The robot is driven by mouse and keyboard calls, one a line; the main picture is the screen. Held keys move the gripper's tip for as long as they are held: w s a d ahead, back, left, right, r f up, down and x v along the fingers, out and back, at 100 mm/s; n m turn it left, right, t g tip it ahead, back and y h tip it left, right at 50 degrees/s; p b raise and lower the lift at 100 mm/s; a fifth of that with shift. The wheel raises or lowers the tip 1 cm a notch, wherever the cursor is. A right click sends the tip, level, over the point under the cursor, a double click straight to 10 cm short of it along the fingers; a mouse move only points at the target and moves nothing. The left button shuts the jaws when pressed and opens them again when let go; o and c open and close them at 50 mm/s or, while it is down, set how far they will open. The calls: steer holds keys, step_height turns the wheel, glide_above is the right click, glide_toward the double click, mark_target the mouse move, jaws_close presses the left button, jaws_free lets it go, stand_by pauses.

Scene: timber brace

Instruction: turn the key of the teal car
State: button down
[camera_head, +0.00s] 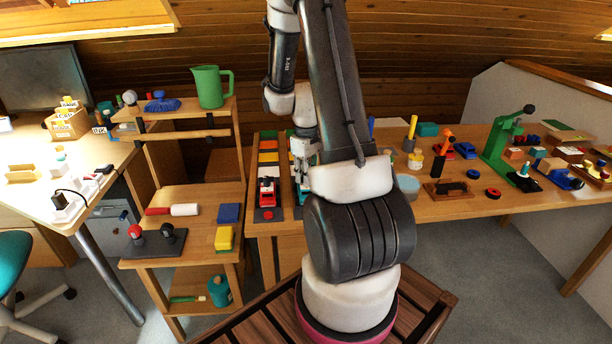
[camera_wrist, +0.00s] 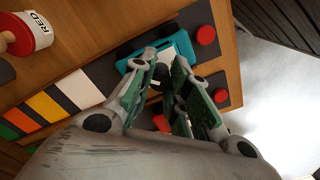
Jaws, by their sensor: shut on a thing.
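The teal car (camera_wrist: 128,66) is in the upper middle of the wrist view, on a dark lane of the bench, partly covered by my fingers. In the head view it is almost wholly hidden behind my gripper (camera_head: 300,160), which points down at the right of two lanes. In the wrist view my gripper (camera_wrist: 165,66) has its fingertips at the teal car. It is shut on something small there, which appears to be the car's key. The key itself is hidden between the fingers, so its angle cannot be told.
A red car (camera_head: 267,187) stands on the left lane beside it, with a red disc (camera_head: 267,214) in front. Another red disc (camera_wrist: 205,35) lies beyond the teal car. A can marked RED (camera_wrist: 30,33) is nearby. A shelf with a green jug (camera_head: 211,88) stands left.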

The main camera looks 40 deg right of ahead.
steer(key=m, duration=0.4)
steer(key=shift+m, duration=0.3)
steer(key=m, duration=0.4)
steer(key=shift+m, duration=0.3)
steer(key=c, duration=0.9)
jaws_free()
steer(key=shift+o, duration=0.2)
steer(key=shift+r, duration=0.1)
step_height(320, 180, up, 12)
